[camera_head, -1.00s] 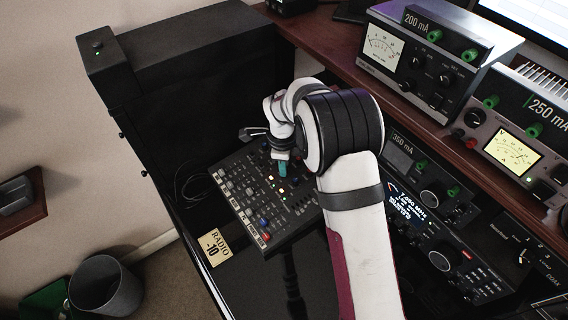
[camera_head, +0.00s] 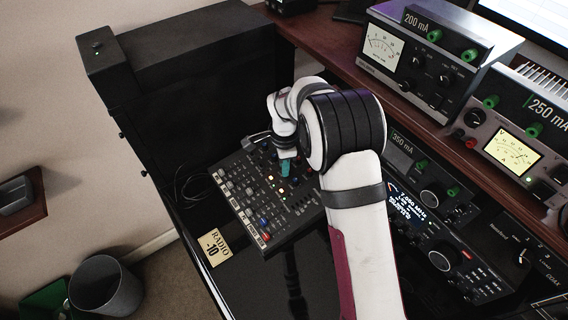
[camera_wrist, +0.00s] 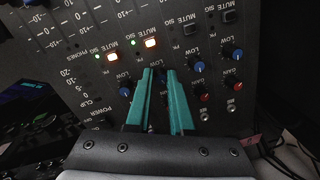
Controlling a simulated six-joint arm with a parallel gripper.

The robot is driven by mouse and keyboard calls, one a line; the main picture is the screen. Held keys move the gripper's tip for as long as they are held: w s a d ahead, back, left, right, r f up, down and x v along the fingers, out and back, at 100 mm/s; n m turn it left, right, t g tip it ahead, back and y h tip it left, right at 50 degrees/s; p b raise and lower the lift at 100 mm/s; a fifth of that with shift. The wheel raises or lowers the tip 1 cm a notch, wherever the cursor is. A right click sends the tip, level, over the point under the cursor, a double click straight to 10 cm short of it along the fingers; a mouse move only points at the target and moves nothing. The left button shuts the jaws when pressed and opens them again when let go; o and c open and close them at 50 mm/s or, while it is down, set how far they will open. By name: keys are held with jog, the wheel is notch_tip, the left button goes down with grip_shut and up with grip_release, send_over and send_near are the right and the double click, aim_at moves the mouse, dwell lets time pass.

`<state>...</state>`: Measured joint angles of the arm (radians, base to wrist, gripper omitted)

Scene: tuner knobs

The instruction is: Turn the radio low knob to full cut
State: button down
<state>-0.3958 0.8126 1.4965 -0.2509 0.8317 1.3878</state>
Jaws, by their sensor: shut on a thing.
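The mixer (camera_head: 262,205) is a dark panel with rows of small coloured knobs, and it fills the wrist view (camera_wrist: 110,30) upside down. My gripper (camera_head: 286,168) is over its upper middle part in the head view. In the wrist view its teal fingers (camera_wrist: 160,74) are shut around a small knob in the row of blue LOW knobs. The fingers mostly hide that knob, and I cannot read its angle. Other LOW knobs (camera_wrist: 198,67) show beside it, with red GAIN knobs (camera_wrist: 204,97) nearer. A card (camera_head: 216,246) reading "RADIO -10" lies beside the mixer.
Meters and a radio set (camera_head: 438,258) stand to the right of my arm. A black box (camera_head: 195,60) is behind the mixer. A cable (camera_head: 190,182) lies at its left.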

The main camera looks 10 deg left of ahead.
jog(key=n, duration=0.6)
jog(key=shift+w+g, duration=0.1)
jog(key=shift+g, duration=0.3)
jog(key=n, duration=0.6)
jog(key=shift+w+n+g, duration=0.1)
jog(key=shift+n+g, duration=0.2)
jog(key=shift+n, duration=0.1)
jog(key=n, duration=0.5)
jog(key=n+h, duration=0.1)
jog(key=n, duration=0.3)
jog(key=shift+n, duration=0.5)
jog(key=c, duration=1.1)
grip_release()
